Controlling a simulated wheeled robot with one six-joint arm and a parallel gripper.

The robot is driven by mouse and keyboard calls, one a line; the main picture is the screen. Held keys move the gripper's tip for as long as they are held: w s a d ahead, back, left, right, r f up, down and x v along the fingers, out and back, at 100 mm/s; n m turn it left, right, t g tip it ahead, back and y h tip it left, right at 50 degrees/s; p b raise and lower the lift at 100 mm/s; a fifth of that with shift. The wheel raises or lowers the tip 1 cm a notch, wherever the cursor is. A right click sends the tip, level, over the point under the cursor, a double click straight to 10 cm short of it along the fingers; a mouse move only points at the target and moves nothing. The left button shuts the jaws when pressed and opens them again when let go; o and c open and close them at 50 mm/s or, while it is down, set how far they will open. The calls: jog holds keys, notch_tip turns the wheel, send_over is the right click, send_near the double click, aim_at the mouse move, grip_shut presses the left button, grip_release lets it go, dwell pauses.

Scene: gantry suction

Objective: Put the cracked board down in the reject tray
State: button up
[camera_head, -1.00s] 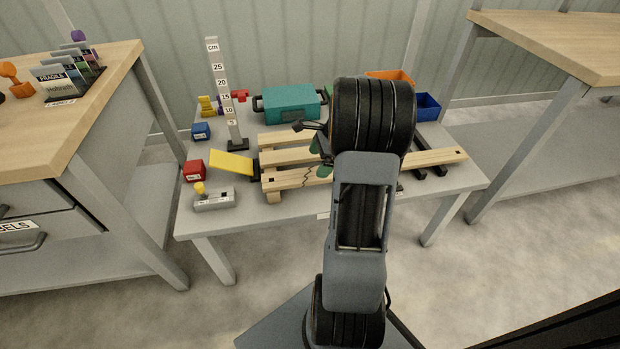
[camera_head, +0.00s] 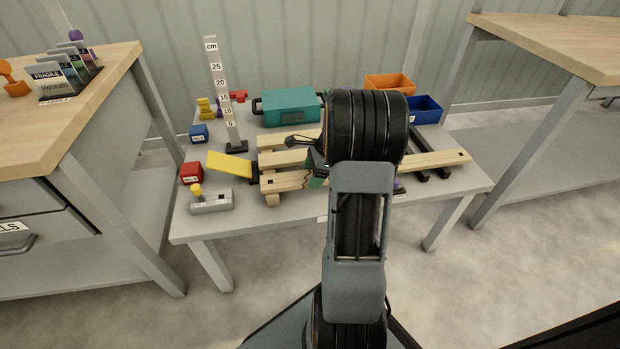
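The board that showed a dark crack a second ago (camera_head: 285,182) lies at the front of the wooden slats on the grey table. Its left end, with a dark hole, is in view. The crack and the board's right part are now hidden behind my arm. My gripper (camera_head: 317,168) is at the slats, low over this board, mostly hidden by my own wrist. Its fingers cannot be made out, nor whether it touches or holds the board. I cannot pick out a reject tray for certain. An orange bin (camera_head: 390,82) and a blue bin (camera_head: 425,109) stand at the back right.
A tall cm scale (camera_head: 223,95) stands at the left of the slats. A teal case (camera_head: 290,106) is behind them. A yellow ramp (camera_head: 230,164), a red block (camera_head: 191,172), a blue block (camera_head: 199,133) and a grey switch box (camera_head: 212,201) occupy the table's left side.

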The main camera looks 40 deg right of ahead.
jog(key=c, duration=0.6)
jog(key=shift+o, duration=0.2)
